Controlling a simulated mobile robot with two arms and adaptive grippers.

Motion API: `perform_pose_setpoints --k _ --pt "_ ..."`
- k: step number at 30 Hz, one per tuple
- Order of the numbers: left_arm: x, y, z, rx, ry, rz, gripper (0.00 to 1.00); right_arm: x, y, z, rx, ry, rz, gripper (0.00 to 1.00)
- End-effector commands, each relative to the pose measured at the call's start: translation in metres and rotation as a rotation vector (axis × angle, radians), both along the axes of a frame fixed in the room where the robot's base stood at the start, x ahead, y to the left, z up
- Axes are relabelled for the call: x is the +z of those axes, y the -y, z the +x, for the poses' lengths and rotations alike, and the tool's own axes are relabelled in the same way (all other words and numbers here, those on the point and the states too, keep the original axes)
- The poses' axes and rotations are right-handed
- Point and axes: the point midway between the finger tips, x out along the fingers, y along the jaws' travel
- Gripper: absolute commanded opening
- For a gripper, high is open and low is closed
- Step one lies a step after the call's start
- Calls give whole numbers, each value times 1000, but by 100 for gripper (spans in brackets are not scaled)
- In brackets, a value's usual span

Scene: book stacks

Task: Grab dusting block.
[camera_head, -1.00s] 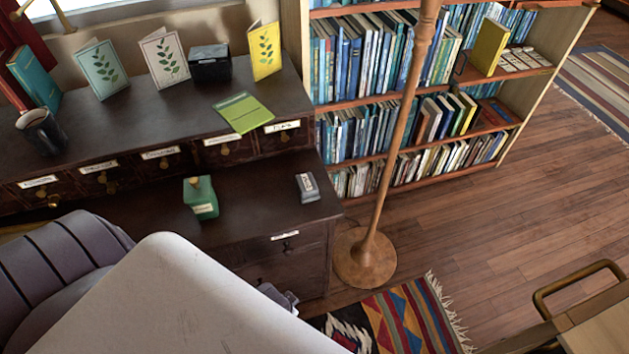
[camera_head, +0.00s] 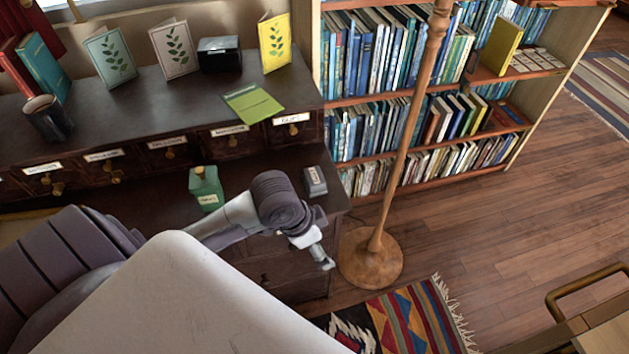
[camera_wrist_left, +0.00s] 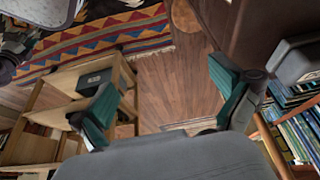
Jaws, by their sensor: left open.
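A small grey block with a pale label, which looks like the dusting block (camera_head: 315,181), lies on the lower top of the dark cabinet near its right edge. A grey block, seemingly the same one, shows at the right edge of the left wrist view (camera_wrist_left: 298,62), cut off by the frame. My left gripper (camera_head: 322,256) is in front of the cabinet, below and apart from the block. In the left wrist view its two teal finger pads (camera_wrist_left: 168,102) stand wide apart with nothing between them.
A green labelled container (camera_head: 206,188) stands left of the block. The wooden lamp stand (camera_head: 370,260) rises close to the cabinet's right side. A bookshelf (camera_head: 345,170) stands behind. A mug (camera_head: 48,118) and cards stand on the upper shelf. Open wood floor (camera_head: 480,240) lies to the right.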

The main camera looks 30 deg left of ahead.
Motion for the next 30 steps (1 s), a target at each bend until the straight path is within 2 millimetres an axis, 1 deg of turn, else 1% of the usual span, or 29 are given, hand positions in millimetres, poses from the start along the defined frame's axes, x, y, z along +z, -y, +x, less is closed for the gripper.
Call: perform_pose_setpoints --k 1,5,8,10,12,13,15,17,18,20,27,30 --pt "7 -11 12 -23 5 13 100 0 1 -1 0 -2 -1 40" --pt "26 -39 40 -66 -2 27 100 0 2 -3 -1 -5 -2 40" --pt "51 -71 64 -74 -8 34 100 0 2 -4 -1 -7 -2 40" --pt "74 -96 80 -63 -7 34 100 0 2 -5 -1 -8 -3 40" --pt "96 -117 91 -46 -5 25 100 0 2 -5 -1 -8 -3 40" --pt "104 -124 94 -39 -3 20 100 0 2 -5 -1 -8 -3 40" --pt "118 -136 99 -24 -1 12 100 0 2 -5 -2 -8 -2 40" --pt "125 -141 102 -15 0 4 100 -1 2 -5 -2 -8 -2 40" --pt "125 -143 104 -12 2 -1 100 -1 2 -5 -2 -8 -2 40" --pt "119 -142 106 -9 0 -5 100 -1 2 -5 -2 -8 -2 40" --pt "76 -129 120 -10 0 -5 100 -3 2 -4 -2 -8 -2 40" --pt "62 -126 125 -9 1 -5 100 -4 1 -4 -2 -7 -1 40"
